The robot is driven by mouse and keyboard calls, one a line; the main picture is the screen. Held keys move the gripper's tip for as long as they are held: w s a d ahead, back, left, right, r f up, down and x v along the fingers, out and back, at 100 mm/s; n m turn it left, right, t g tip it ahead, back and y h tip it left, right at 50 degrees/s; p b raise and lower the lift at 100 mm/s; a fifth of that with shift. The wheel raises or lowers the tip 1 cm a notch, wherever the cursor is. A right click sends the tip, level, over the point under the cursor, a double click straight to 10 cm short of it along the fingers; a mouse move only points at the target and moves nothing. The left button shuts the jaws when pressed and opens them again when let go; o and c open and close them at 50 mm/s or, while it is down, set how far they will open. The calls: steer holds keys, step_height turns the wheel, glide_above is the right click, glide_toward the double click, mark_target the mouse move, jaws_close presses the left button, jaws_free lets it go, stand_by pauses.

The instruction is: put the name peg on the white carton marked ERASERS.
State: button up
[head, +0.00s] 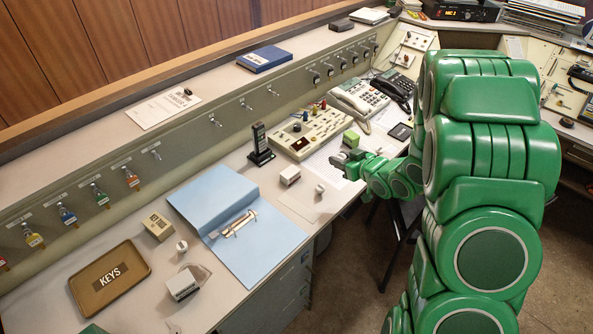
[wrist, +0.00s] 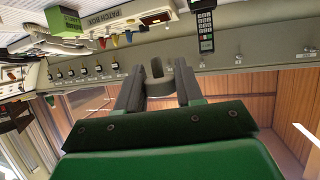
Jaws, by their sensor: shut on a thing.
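My gripper (head: 343,160) is at the end of my green arm, over the desk at the right of the small white carton. In the wrist view my gripper (wrist: 158,82) is shut on a small grey, rounded piece, which I take as the name peg (wrist: 157,70); its lettering cannot be read. Two white cartons stand on the desk in the head view: a small one (head: 290,175) right of the blue binder and a larger one (head: 182,284) near the front. Their markings are too small to read, so I cannot tell which is ERASERS.
An open blue binder (head: 220,190), a KEYS tray (head: 110,297) and a beige box (head: 158,227) lie to the left. Small white pieces stand nearby (head: 319,188) and by the beige box (head: 181,246). A black handset (head: 260,145), a button console (head: 312,130) and a green box (head: 351,139) stand behind.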

glide_above(290, 171)
steer(key=shift+s+f, duration=0.1)
steer(key=shift+f, duration=4.15)
steer(key=shift+f, duration=0.1)
steer(key=o, duration=1)
steer(key=shift+v, duration=3.8)
